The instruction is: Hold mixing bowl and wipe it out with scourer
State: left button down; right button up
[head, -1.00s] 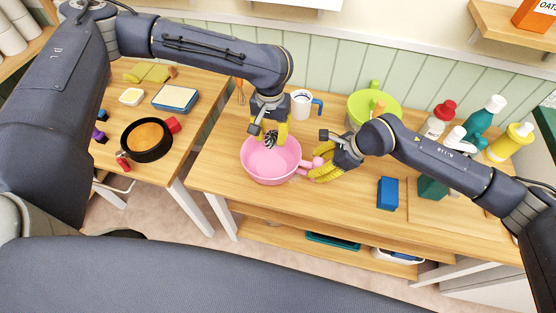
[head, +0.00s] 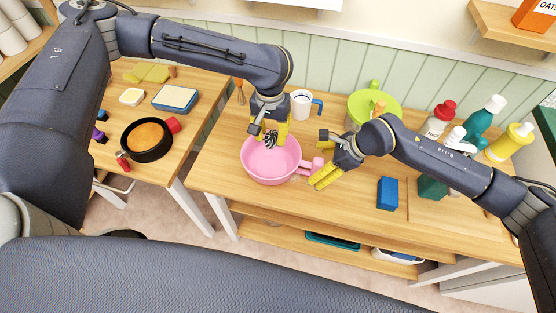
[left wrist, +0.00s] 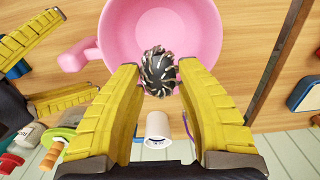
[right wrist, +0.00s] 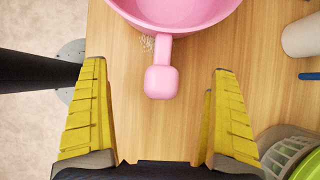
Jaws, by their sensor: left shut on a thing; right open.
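The pink mixing bowl (head: 270,174) stands upright on the wooden worktop, its handle (head: 311,168) pointing right. The handle also shows in the right wrist view (right wrist: 161,80). My left gripper (head: 270,134) points down over the bowl and is shut on the scourer, a dark wiry ball with pale strands (left wrist: 158,70). The scourer is over the bowl's far part; I cannot tell whether it touches the inside. My right gripper (head: 325,172) is open just right of the handle. In the right wrist view its fingers are to either side of the handle's line, with clear space between.
A white mug with a blue handle (head: 301,103) and a lime-green colander-like container (head: 376,104) stand behind. A blue block (head: 388,193) lies to the right, with several bottles beyond. A black pan (head: 147,140) is on the left table, across a gap.

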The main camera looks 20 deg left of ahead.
jog(key=v, duration=0.7)
jog(key=shift+d+r, duration=0.2)
dwell(0.4)
jog(key=shift+r, duration=0.1)
jog(key=v, duration=1.1)
jog(key=shift+d+r, duration=0.3)
jog(key=shift+s+a, duration=0.1)
